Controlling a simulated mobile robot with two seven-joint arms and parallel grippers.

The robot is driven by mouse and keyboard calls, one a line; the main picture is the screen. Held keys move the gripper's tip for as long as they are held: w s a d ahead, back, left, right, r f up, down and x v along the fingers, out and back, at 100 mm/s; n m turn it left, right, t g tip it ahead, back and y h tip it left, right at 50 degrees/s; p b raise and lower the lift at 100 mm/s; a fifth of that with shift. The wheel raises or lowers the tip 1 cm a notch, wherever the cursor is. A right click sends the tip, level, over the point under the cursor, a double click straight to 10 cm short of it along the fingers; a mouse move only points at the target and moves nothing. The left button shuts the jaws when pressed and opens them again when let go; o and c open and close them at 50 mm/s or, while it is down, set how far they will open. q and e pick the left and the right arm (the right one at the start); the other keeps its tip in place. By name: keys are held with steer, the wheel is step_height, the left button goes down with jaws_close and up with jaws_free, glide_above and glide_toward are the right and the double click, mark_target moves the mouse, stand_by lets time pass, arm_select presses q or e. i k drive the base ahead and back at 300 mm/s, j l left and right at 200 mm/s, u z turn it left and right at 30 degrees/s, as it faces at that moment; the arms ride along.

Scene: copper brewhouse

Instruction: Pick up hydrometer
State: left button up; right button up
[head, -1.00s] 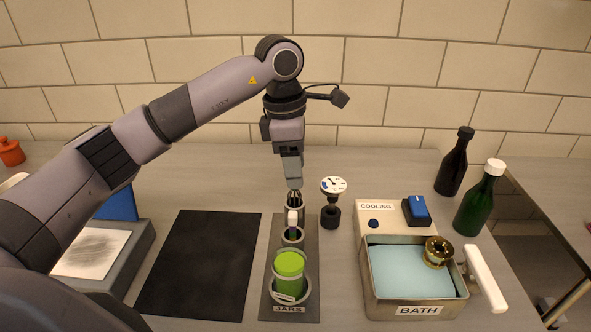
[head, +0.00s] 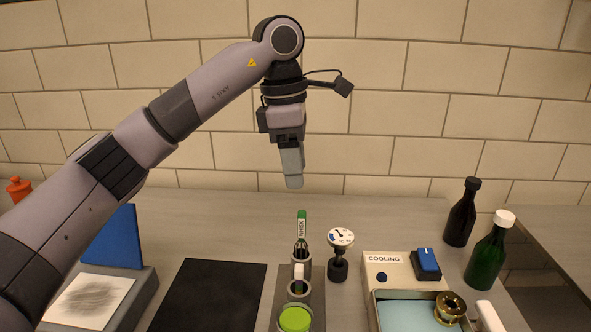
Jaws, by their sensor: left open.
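A slim upright piece with a green top and a lettered label (head: 301,226), which looks like the hydrometer, stands in the rear jar (head: 301,259) of the jar rack (head: 280,295). Its lower part is hidden inside the jar. A shorter white-topped piece (head: 298,271) stands in the middle jar just in front. My left gripper (head: 294,181) is open, points down and holds nothing. It shows just above the green top in the picture, with a clear gap between them. My right gripper is out of view.
A dial gauge (head: 340,240) stands close right of the rack. A green-lidded jar (head: 295,319) is in front. The cooling box (head: 383,262), bath (head: 400,296) and bottles (head: 461,212) stand right. A black mat (head: 210,295) lies left.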

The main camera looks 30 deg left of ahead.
mark_target(299, 268)
steer(key=k, duration=1)
